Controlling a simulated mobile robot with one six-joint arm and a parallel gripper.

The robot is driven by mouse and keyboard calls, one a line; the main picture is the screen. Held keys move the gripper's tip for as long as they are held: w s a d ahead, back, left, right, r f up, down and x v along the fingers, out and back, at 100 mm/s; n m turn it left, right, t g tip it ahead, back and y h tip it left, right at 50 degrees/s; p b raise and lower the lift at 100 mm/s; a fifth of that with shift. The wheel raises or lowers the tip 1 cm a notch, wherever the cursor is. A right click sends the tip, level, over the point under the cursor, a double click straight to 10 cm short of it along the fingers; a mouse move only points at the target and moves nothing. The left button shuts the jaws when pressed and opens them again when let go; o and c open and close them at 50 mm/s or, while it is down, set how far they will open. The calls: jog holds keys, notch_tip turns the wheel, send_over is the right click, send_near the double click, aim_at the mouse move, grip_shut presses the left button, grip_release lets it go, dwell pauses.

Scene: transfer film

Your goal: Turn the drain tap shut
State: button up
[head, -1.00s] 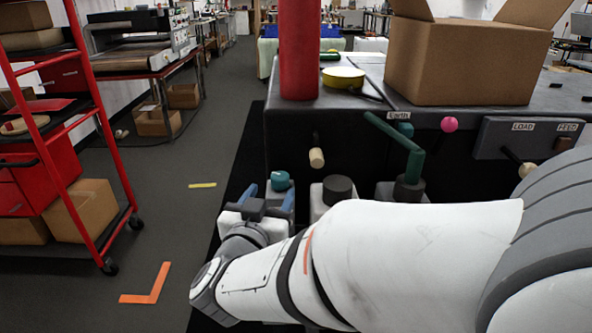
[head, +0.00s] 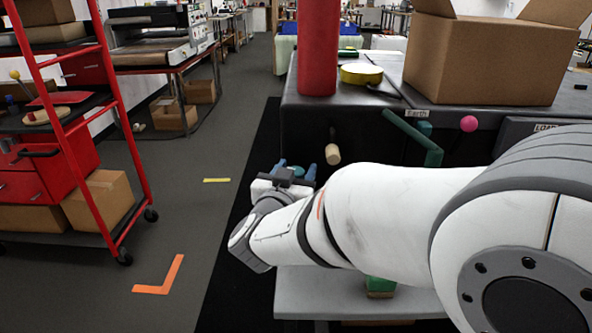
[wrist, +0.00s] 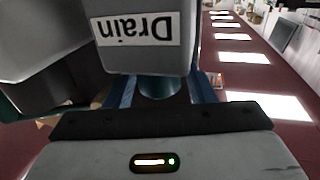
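The drain tap's teal knob (wrist: 158,87) shows below the box with the upside-down "Drain" label (wrist: 136,29) in the wrist view. My gripper (wrist: 162,92) has its two blue fingers on either side of the knob, with narrow gaps showing. It looks open around the knob, not clamped on it. In the head view my gripper (head: 295,172) is at the front left of the dark machine, and a bit of teal (head: 298,171) shows between its fingers. My arm hides most of the tap's body.
A wooden peg handle (head: 332,153) sticks out just right of my gripper. A green "Earth" handle (head: 414,136) and a pink ball knob (head: 468,123) are farther right. A red cylinder (head: 317,60) stands above. Open floor lies left, before a red rack (head: 112,105).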

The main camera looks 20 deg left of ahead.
jog(key=c, duration=0.8)
jog(key=shift+a, duration=0.1)
jog(key=shift+n+y+b, duration=0.3)
jog(key=shift+y, duration=0.2)
jog(key=n+y+b, duration=0.1)
jog(key=y+b, duration=0.1)
jog(key=shift+d+f+n+y, duration=0.2)
jog(key=shift+n+y, duration=0.2)
jog(key=n+g+y+b, duration=0.1)
jog(key=y+b, duration=0.1)
jog(key=b, duration=0.1)
jog(key=shift+n+y, duration=0.4)
jog(key=n+g+y+b, duration=0.1)
jog(key=y+b, duration=0.1)
jog(key=b, duration=0.1)
jog(key=shift+b, duration=0.3)
jog(key=shift+a+r+n+y+b, duration=0.15)
jog(key=shift+r+n+y+b, duration=0.05)
jog(key=shift+n+y+b, duration=0.25)
